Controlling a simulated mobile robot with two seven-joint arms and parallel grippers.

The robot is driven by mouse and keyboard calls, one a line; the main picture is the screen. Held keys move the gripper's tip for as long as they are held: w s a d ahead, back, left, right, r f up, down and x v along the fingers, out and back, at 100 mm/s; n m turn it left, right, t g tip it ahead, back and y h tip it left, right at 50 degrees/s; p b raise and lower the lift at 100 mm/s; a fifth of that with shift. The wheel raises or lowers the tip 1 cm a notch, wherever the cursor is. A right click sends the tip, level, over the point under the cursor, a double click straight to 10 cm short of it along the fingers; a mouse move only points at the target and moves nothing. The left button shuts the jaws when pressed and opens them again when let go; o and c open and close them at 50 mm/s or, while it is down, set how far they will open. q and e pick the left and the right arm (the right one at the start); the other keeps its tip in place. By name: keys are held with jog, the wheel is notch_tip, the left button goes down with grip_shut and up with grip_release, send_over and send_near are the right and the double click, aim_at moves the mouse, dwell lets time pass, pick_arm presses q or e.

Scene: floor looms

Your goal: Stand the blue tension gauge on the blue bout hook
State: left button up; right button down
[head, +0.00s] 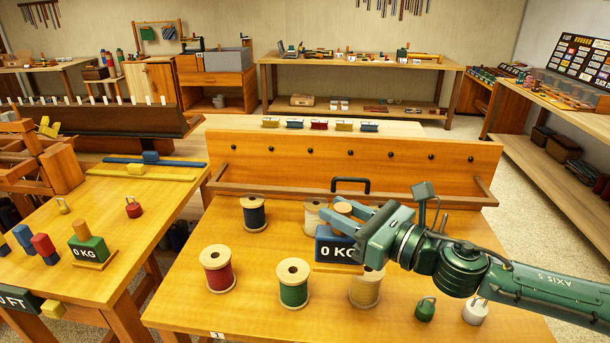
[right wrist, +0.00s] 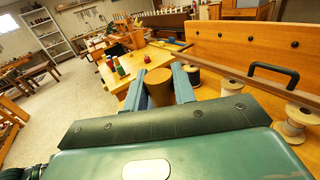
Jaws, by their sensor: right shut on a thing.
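The blue tension gauge (head: 333,246) is a blue block with a "0 KG" label and a wooden knob, above a pale wooden plate at the middle of the front table. My right gripper (head: 343,215) is shut on its knob. The right wrist view shows the round wooden knob (right wrist: 158,86) between the fingers. I cannot tell whether the gauge touches the table. My left gripper is not in view.
Green (head: 425,309) and white (head: 474,312) weights stand right. The upright board (head: 350,160) with pegs closes the back; a green gauge (head: 89,249) stands left.

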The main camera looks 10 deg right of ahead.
aim_at(328, 243)
jog(key=shift+s+a+f, duration=0.2)
jog(key=shift+a, duration=0.05)
jog(key=s+f+m+t+h, duration=0.1)
jog(key=f, duration=0.1)
jog(key=s+a+f+m+t+h+p, duration=0.1)
jog(key=s+f+h, duration=0.1)
jog(key=shift+s+f+m, duration=0.15)
jog(key=shift+m, duration=0.15)
jog(key=s+d+f+m+t+h, duration=0.2)
jog(key=s+d+f+m+h, duration=0.2)
jog(key=s+d+m+h, duration=0.1)
jog(key=s+d+h, duration=0.1)
jog(key=d+h, duration=0.1)
jog(key=h, duration=0.1)
jog(key=shift+f+h+p, duration=0.25)
jog(key=shift+h+p, duration=0.05)
jog(key=shift+p, duration=0.1)
